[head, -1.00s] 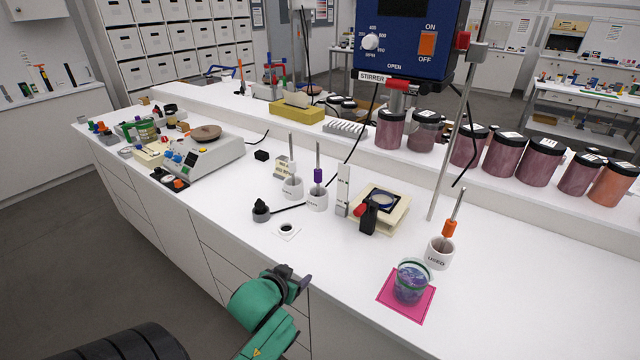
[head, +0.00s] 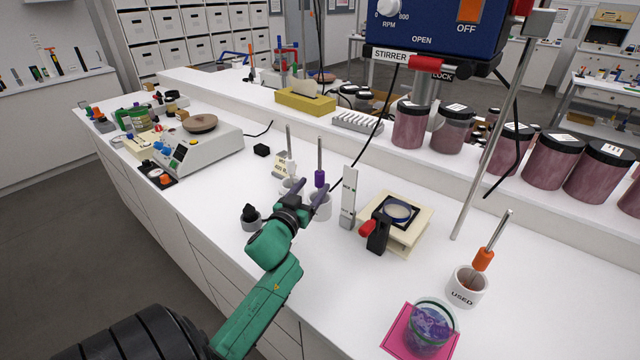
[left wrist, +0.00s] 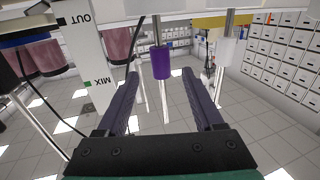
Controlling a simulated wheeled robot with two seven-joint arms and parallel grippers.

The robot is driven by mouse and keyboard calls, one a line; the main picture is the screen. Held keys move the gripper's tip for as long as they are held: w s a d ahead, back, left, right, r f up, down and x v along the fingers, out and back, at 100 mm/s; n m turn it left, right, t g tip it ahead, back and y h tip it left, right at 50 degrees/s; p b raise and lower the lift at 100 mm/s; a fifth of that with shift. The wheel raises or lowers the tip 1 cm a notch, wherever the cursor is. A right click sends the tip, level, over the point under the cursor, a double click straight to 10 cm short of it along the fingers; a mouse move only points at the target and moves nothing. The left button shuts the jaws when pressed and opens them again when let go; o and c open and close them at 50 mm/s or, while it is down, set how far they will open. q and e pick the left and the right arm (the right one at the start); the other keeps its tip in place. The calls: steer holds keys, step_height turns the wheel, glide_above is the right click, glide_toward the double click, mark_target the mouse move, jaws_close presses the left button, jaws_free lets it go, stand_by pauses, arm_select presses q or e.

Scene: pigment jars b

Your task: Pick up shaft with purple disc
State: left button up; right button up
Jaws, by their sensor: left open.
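The shaft with the purple disc (head: 320,178) stands upright in a white cup (head: 322,212), partly hidden by my gripper. In the left wrist view its purple part (left wrist: 161,62) shows between the two fingers, near their tips, with a gap on each side. My left gripper (head: 307,190) is open and empty, just in front of this shaft at about the height of the cup's rim. Its fingers also show in the left wrist view (left wrist: 160,76). My right gripper is not in view.
A shaft with a white part (head: 290,166) stands close by on the left. A tall white marked block (head: 350,196) and a cream device with a black-and-red handle (head: 402,222) are on the right. An orange-disc shaft (head: 484,259) stands in the USED cup (head: 466,288).

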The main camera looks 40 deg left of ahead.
mark_target(318, 179)
arm_select(q)
steer(key=p+x, duration=0.1)
steer(key=x, duration=0.3)
steer(key=shift+w+a+r, duration=0.15)
steer(key=shift+w, duration=0.1)
steer(key=shift+w+a, duration=0.15)
steer(key=shift+w, duration=0.35)
steer(key=shift+s, duration=0.1)
jaws_close()
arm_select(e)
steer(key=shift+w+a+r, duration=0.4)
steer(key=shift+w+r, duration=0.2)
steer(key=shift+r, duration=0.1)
arm_select(q)
step_height(318, 179, up, 18)
steer(key=shift+f+p, duration=0.1)
steer(key=shift+p, duration=0.25)
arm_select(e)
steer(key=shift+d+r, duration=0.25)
